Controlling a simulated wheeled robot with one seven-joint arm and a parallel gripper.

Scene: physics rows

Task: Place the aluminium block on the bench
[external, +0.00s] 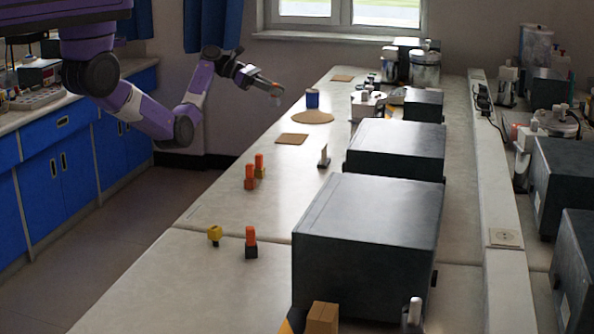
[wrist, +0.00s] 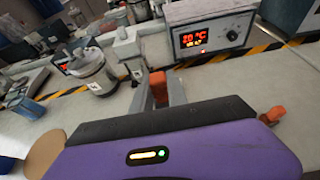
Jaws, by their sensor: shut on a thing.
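My gripper (external: 268,86) is in the air at the far left part of the bench (external: 225,205), above its surface. It is shut on a small piece with an orange upper part and a pale grey lower end, which I take as the aluminium block (external: 276,101). In the wrist view, the orange part of the block (wrist: 158,84) shows between the two grey fingers of my gripper (wrist: 160,92). The lower part is hidden there. The block appears clear of the bench.
A square tan mat (external: 292,139) lies nearer. Several orange-topped pieces (external: 251,238) stand on the near bench. Large dark boxes (external: 375,235) line its right side. A heater (wrist: 210,36) shows a red display.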

